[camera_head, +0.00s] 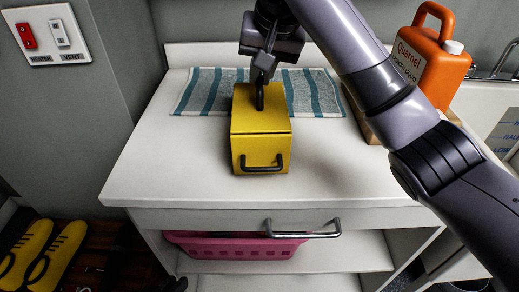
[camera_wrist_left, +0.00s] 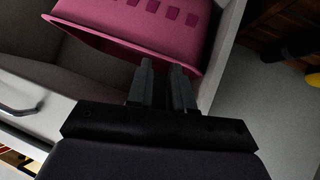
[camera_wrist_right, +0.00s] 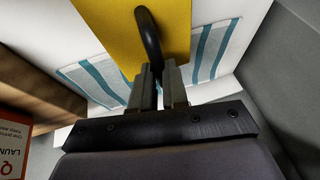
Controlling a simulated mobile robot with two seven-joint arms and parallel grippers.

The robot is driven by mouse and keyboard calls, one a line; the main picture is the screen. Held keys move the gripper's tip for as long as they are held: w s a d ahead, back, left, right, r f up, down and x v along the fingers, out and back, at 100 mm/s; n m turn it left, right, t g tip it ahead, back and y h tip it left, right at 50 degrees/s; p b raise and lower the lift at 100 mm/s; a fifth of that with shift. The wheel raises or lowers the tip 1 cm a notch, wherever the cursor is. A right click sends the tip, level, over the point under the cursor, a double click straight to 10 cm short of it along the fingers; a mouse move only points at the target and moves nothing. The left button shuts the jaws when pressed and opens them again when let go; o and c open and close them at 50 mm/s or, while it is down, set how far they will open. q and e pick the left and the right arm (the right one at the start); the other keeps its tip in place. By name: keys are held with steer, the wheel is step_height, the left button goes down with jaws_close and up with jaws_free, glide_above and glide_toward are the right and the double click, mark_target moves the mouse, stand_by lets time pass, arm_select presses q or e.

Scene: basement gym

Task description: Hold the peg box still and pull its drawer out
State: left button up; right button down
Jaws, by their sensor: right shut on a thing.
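The peg box (camera_head: 247,122) is yellow and stands upright on the white countertop. A dark bar handle (camera_head: 262,166) is on its drawer front (camera_head: 248,150), which looks closed. A dark upright peg or loop (camera_wrist_right: 150,38) rises from the box's top. My right gripper (camera_head: 264,76) comes down from above and is shut on this peg, as the right wrist view (camera_wrist_right: 160,82) shows. The box also shows in that view (camera_wrist_right: 120,25). My left gripper (camera_wrist_left: 163,68) is outside the head view; its fingers stand apart with nothing between them, near a pink basket.
A striped towel (camera_head: 200,92) lies behind and partly under the box. An orange detergent jug (camera_head: 440,68) stands at back right. A pink basket (camera_head: 240,248) sits on the shelf below the counter drawer's metal handle (camera_head: 305,234). The countertop left of the box is clear.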

arm_select(q)
steer(key=w+d+r+n+g+h, duration=0.1)
steer(key=w+d+r+n+h, duration=0.3)
steer(key=d+r+n, duration=0.25)
steer(key=n+g+h, duration=0.4)
steer(key=n+h, duration=0.1)
steer(key=h, duration=0.2)
glide_toward(260, 170)
steer(key=x, duration=1)
jaws_close()
